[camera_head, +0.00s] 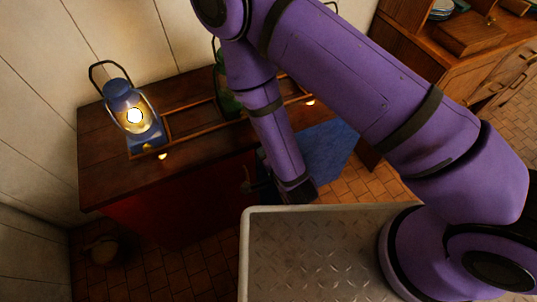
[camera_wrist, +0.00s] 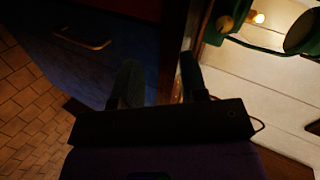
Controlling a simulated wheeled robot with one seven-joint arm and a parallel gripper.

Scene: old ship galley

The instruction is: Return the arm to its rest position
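My purple arm (camera_head: 355,75) reaches from the lower right, up over the dark wooden counter, and bends down at its front. In the head view its end hangs just in front of the counter's front edge, and the gripper there is dark and mostly hidden. In the wrist view my gripper (camera_wrist: 160,72) shows two dark fingers standing apart. I see nothing held between them.
A lit blue lantern (camera_head: 132,117) stands at the left of a wooden rack on the counter (camera_head: 100,160). A green lantern (camera_head: 226,85) stands mid-rack, partly behind my arm. A wooden cabinet (camera_head: 455,65) is at right. Tiled floor (camera_head: 170,262) lies below.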

